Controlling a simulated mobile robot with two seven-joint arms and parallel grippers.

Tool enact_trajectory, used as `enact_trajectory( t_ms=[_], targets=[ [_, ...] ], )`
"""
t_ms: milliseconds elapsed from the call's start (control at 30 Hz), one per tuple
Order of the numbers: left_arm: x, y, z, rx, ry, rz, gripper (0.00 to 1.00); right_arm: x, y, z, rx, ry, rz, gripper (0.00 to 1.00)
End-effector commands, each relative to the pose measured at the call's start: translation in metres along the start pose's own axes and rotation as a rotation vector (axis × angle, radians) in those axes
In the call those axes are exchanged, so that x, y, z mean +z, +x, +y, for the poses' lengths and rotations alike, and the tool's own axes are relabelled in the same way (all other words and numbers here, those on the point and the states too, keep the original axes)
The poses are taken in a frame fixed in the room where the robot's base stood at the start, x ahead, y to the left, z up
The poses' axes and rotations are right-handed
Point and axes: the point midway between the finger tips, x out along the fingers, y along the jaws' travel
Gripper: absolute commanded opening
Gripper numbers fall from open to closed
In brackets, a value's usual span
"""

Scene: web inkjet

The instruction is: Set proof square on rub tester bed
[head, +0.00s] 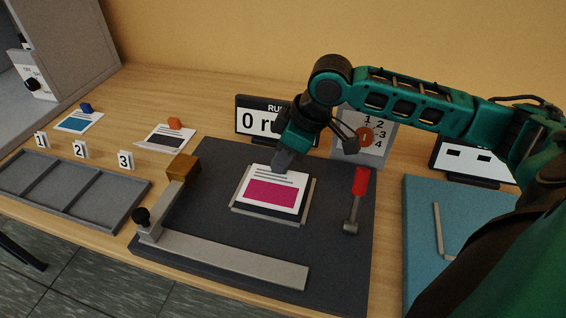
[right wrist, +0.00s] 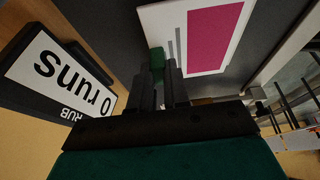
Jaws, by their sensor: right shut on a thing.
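The magenta proof square (head: 271,197) is a white sheet with grey text lines and a magenta block. It lies over the grey rub tester bed (head: 240,210), whose rim shows along the left, bottom and right sides; I cannot tell whether it touches. My right gripper (head: 285,167) is at the proof's far edge, shut on its green tab. The right wrist view shows the tab (right wrist: 157,62) between the fingers and the proof (right wrist: 212,30) beyond them. My left gripper is not in view.
The tester's dark base (head: 340,255) carries a metal arm (head: 230,259) with a black knob, a brown block (head: 183,167) and a red-handled lever (head: 360,182). A "0 runs" display (head: 262,116) stands behind. Two other proofs (head: 78,121) and a numbered tray (head: 70,188) are left; a blue mat (head: 425,230) is right.

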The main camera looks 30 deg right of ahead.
Motion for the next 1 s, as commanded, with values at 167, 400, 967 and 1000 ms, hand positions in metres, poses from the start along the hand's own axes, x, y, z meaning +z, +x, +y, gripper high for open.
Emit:
enact_trajectory(
  t_ms=[167, 400, 967, 1000],
  targets=[
    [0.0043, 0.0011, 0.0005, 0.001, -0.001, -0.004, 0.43, 0.0064, 0.0154, -0.0002, 0.0, 0.0, 0.001, 0.0],
    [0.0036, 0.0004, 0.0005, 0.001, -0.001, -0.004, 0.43, 0.0065, 0.0154, -0.0002, 0.0, 0.0, 0.0, 0.0],
    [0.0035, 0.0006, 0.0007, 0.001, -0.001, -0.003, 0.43, 0.0068, 0.0163, 0.0001, 0.001, -0.001, 0.0, 0.41],
    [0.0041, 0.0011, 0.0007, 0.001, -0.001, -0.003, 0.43, 0.0063, 0.0152, 0.0002, 0.001, -0.001, 0.001, 0.41]
  ],
)
